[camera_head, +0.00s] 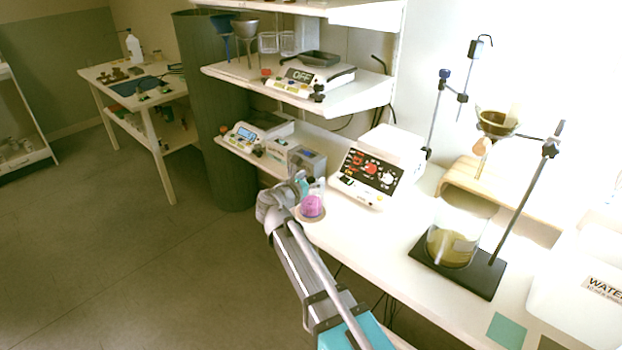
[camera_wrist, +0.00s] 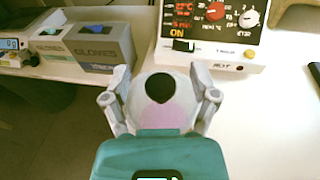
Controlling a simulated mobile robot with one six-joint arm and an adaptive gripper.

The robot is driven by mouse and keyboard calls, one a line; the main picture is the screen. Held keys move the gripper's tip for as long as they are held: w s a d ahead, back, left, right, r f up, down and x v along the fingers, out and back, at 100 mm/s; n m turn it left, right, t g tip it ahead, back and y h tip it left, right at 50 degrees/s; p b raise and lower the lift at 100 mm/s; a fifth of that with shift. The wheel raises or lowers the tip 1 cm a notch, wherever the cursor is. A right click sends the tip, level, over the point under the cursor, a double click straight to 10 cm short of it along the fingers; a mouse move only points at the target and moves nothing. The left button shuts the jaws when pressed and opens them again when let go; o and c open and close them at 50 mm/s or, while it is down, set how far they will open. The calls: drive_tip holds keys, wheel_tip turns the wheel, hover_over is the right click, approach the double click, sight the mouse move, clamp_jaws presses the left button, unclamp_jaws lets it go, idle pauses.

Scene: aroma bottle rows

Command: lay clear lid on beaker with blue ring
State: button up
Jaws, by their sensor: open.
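A beaker with pink contents (camera_head: 312,207) stands at the near left corner of the bench. In the wrist view, a pale, see-through round lid (camera_wrist: 180,112) with a dark knob (camera_wrist: 160,87) appears over the pink contents. It looks seated on the beaker, but the rim contact cannot be made out. My gripper (camera_wrist: 160,82) is open, its fingers on either side of the lid with gaps visible. In the head view, my gripper (camera_head: 303,184) is at the beaker's top and partly hides it. I cannot make out a blue ring on this beaker.
A white hotplate-like device (camera_head: 375,168) stands right behind the beaker. Glove boxes (camera_wrist: 108,49) are on the lower shelf at left. A larger beaker with yellowish liquid (camera_head: 452,246) stands on a black stand base. Bench between them is clear.

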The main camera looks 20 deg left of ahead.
drive_tip(key=shift+r, duration=0.15)
wheel_tip(320, 180, up, 6)
drive_tip(key=p, duration=0.6)
drive_tip(key=shift+r+p, duration=0.25)
drive_tip(key=shift+p, duration=0.15)
drive_tip(key=shift+f, duration=0.1)
